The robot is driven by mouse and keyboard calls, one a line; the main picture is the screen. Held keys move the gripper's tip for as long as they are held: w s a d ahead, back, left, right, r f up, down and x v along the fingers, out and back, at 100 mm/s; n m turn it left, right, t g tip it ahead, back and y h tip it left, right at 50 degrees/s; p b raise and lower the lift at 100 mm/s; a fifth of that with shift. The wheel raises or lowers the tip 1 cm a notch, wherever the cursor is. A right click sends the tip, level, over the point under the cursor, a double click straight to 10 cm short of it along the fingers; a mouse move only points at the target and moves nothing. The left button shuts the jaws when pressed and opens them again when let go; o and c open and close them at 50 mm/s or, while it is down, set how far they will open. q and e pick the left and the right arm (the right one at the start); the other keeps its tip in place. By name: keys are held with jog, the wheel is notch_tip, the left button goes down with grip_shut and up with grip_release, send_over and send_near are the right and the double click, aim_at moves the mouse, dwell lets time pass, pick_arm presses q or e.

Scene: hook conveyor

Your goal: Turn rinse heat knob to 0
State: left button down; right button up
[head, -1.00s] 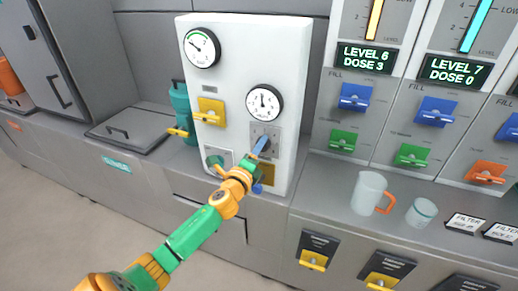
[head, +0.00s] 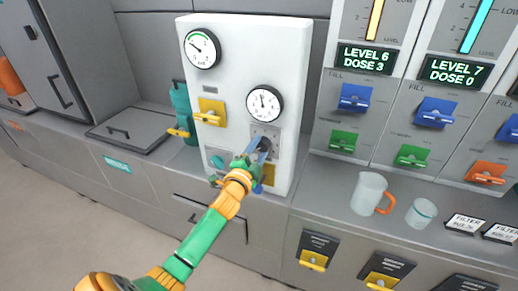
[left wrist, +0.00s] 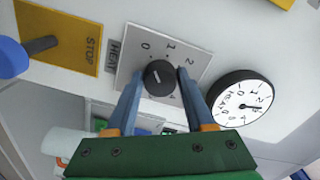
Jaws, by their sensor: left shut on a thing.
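The heat knob (left wrist: 160,77) is a round black knob with a short white mark, on a grey plate (left wrist: 133,62) labelled HEAT with numbers from 0 upward. My left gripper (left wrist: 158,86) has its two blue fingers on either side of the knob and is shut on it. In the head view my left gripper (head: 263,146) reaches the lower right of the white panel (head: 230,80), and hides most of the knob. A round gauge (left wrist: 242,104) labelled HEAT sits beside the plate; it also shows above the gripper in the head view (head: 264,103). My right gripper is not in view.
A yellow STOP plate with a blue-capped lever (left wrist: 40,46) is close beside the knob plate. Another gauge (head: 202,48) and a yellow handle (head: 209,112) are on the panel's left. A jug (head: 369,190) and a cup (head: 421,212) stand on the counter at right.

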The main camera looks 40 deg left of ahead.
pick_arm(q)
jog(key=shift+n, duration=0.7)
jog(key=shift+c, duration=1.4)
grip_release()
jog(key=v, duration=0.7)
jog(key=shift+b, duration=0.35)
jog(key=shift+f, duration=0.1)
